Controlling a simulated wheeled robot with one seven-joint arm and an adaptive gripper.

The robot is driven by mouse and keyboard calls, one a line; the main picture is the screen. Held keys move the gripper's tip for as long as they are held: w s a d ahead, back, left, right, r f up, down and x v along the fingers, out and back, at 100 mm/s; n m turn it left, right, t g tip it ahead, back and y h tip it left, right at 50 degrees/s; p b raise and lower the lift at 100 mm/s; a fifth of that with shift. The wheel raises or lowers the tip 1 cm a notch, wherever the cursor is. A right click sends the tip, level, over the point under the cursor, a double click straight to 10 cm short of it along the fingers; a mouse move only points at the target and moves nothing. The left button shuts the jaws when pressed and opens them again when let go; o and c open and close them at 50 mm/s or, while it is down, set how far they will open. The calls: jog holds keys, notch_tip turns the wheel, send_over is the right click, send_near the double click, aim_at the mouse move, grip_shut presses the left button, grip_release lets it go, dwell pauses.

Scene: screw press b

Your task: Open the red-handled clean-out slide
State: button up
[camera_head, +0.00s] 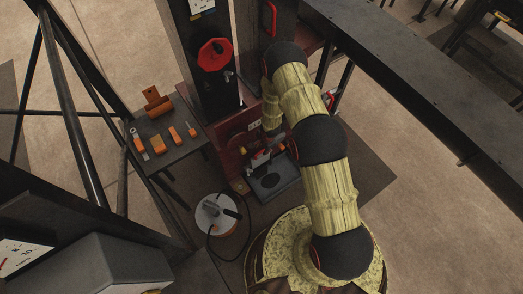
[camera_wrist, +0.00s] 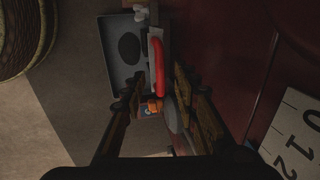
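The red handle (camera_wrist: 158,67) is a narrow upright bar in the wrist view, beside a pale plate (camera_wrist: 155,42). I take it to be the clean-out slide's handle. My gripper (camera_wrist: 157,80) is open, with one dark finger on each side of the handle's lower part. I cannot tell whether either finger touches it. A small orange part (camera_wrist: 154,104) shows between the fingers below the handle. In the head view my arm hangs over the machine's lower front, and the gripper's fingertips are hard to make out there.
A grey tray with a dark oval (camera_wrist: 129,46) lies left of the handle; the dark red machine wall (camera_wrist: 225,55) stands right. A red handwheel (camera_head: 214,54) is higher up. A side table (camera_head: 178,150) with orange tools and a round white-topped container (camera_head: 212,222) stand left.

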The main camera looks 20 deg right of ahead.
jog(key=v, duration=0.7)
jog(key=shift+s, duration=0.1)
dwell(0.4)
jog(key=s+d+r+n+g+h, duration=0.1)
jog(key=s+d+r+n+g, duration=0.15)
jog(key=s+n, duration=0.2)
jog(key=s+d+r+n+g+h, duration=0.1)
jog(key=s+d+r+n, duration=0.1)
jog(key=s+r+n, duration=0.3)
jog(key=s+a+r+n+t, duration=0.1)
jog(key=s+r, duration=0.5)
jog(key=r, duration=1.1)
jog(key=s+a+r+n+t, duration=0.1)
jog(key=s+r, duration=0.4)
jog(key=r, duration=1.1)
jog(key=s+a+r+n+t+y, duration=0.1)
jog(key=s+r+t, duration=0.4)
jog(key=r, duration=1.2)
jog(key=shift+s+a+r+n, duration=0.35)
jog(key=shift+s+a+n, duration=0.25)
jog(key=shift+s+n, duration=0.35)
